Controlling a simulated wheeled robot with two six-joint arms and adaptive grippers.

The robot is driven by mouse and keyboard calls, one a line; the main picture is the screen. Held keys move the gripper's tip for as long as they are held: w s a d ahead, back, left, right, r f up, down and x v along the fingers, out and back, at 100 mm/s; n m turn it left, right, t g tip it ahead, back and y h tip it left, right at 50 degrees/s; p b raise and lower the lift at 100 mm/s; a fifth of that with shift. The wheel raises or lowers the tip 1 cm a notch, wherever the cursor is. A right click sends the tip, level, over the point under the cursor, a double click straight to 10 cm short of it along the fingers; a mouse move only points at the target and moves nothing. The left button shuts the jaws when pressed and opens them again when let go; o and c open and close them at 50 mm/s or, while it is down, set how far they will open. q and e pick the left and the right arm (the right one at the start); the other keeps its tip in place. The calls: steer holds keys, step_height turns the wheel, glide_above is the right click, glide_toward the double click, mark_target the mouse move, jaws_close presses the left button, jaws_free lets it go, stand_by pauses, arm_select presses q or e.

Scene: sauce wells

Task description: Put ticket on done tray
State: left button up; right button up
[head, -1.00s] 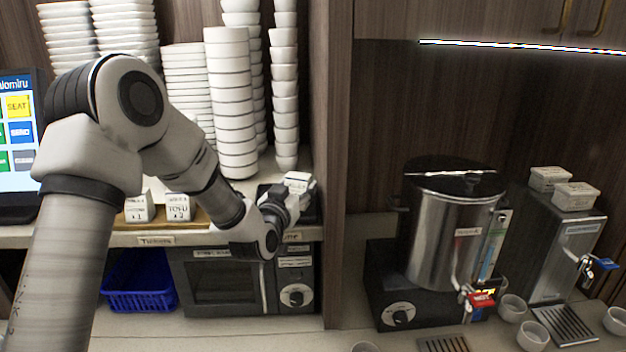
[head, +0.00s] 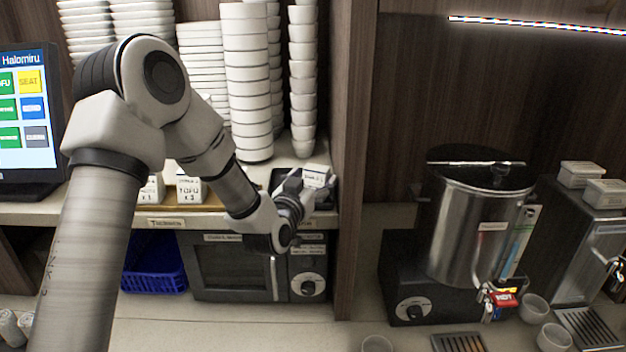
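The ticket (head: 317,177) is a small white block with dark print, at the right end of the shelf. My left gripper (head: 306,192) is around it and appears shut on it; the fingers are small and partly hidden by the wrist. The ticket is over the dark done tray (head: 277,177), mostly covered by the gripper. I cannot tell whether the ticket touches the tray. My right gripper is not in view.
Other ticket blocks (head: 190,190) stand on a wooden tray to the left. Stacked white bowls (head: 248,90) rise behind. A microwave (head: 235,268) and blue basket (head: 153,265) are below the shelf. A wooden partition (head: 352,150) stands close to the gripper's right, with a steel urn (head: 470,230) beyond.

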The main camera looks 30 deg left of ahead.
arm_select(q)
steer(key=shift+w+f, duration=0.1)
steer(key=shift+f, duration=0.1)
steer(key=s+d+b, duration=0.2)
steer(key=s+b, duration=0.4)
steer(key=s, duration=0.5)
steer(key=shift+s+b, duration=0.4)
steer(key=shift+a, duration=0.1)
